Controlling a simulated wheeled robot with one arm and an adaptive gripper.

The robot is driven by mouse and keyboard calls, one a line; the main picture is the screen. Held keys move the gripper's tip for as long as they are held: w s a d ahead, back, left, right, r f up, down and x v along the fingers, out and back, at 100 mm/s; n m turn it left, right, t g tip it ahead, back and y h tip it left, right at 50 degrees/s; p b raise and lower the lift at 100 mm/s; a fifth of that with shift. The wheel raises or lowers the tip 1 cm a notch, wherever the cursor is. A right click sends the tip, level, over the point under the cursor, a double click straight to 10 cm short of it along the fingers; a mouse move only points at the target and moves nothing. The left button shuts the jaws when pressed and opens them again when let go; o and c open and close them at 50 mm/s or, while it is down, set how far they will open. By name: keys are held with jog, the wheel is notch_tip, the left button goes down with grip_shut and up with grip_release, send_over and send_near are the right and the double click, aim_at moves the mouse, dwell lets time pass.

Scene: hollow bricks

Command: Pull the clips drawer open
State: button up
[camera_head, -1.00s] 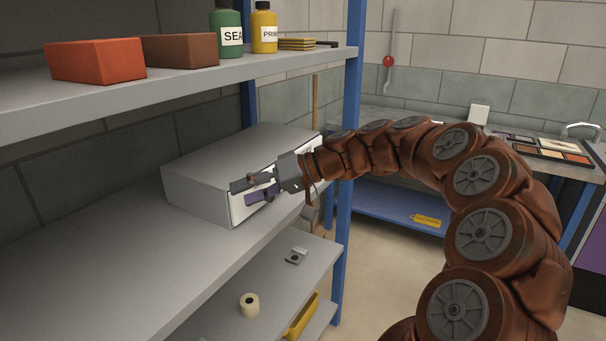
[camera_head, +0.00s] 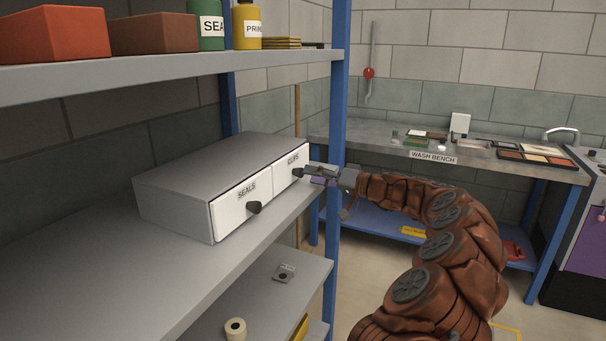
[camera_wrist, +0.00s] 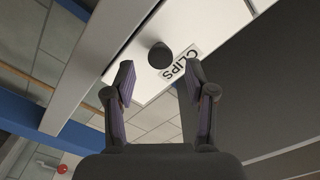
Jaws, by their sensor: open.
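The grey drawer unit (camera_head: 190,180) stands on the middle shelf with two white drawer fronts side by side. The clips drawer (camera_head: 283,171) is the right one, with a dark knob (camera_head: 297,174); it looks shut, level with its neighbour. In the wrist view, the clips drawer front (camera_wrist: 190,30) and its round knob (camera_wrist: 160,55) lie just beyond my fingertips. My gripper (camera_head: 311,176) is at the clips knob, on its right. In the wrist view, my gripper (camera_wrist: 160,85) is open, with the knob between the finger lines but ahead of the tips. No contact shows.
The seals drawer (camera_head: 236,209) with its own knob (camera_head: 254,207) is left of the clips drawer. A blue shelf post (camera_head: 337,140) stands close behind my gripper. The upper shelf (camera_head: 170,73) carries bricks and bottles. The wash bench (camera_head: 385,136) is behind.

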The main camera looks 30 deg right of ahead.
jog(key=shift+x, duration=1.95)
grip_shut()
